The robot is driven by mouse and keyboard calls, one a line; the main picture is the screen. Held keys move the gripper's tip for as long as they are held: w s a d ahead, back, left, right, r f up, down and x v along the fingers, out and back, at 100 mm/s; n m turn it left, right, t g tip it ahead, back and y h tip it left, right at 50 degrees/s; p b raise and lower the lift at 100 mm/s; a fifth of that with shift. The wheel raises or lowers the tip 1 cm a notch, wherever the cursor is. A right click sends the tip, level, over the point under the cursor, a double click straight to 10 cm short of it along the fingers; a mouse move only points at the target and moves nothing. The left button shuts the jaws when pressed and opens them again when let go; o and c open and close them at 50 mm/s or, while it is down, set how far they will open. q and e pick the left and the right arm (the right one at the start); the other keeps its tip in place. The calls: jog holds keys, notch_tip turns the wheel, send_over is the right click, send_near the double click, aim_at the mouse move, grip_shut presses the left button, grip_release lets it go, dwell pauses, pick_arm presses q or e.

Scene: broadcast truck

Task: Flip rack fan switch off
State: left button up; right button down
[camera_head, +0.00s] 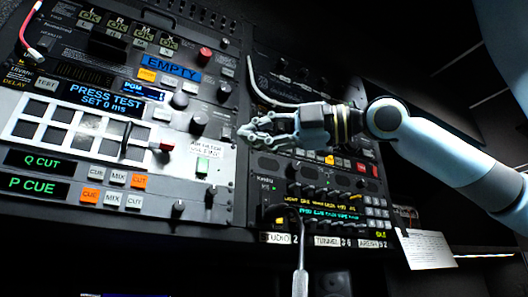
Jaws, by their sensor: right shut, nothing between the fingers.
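My right gripper (245,131) reaches in from the right with its fingers together and empty. Its tips are in front of the right edge of the light grey panel (225,180), just above and right of a white label (205,149) whose small writing I cannot read. Below that label is a small switch with a lit green face (203,165). Small lever-like controls (210,191) sit lower on the panel. I cannot tell for sure which control is the rack fan switch. I cannot tell whether the fingertips touch the panel. My left gripper is not in view.
A red-tipped lever (166,146) and dark knobs (198,122) stick out nearby. A pale cable (262,95) loops above my gripper. A gooseneck (301,255) rises below. A paper sheet (428,249) hangs at the lower right.

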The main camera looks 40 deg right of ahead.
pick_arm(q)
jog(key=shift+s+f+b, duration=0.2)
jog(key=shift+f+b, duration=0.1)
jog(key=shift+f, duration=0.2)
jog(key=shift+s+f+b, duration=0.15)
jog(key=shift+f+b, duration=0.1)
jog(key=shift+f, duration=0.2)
pick_arm(e)
jog(key=shift+r+v, duration=0.2)
jog(key=shift+v, duration=0.7)
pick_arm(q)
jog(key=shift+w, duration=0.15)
pick_arm(e)
jog(key=shift+a, duration=0.1)
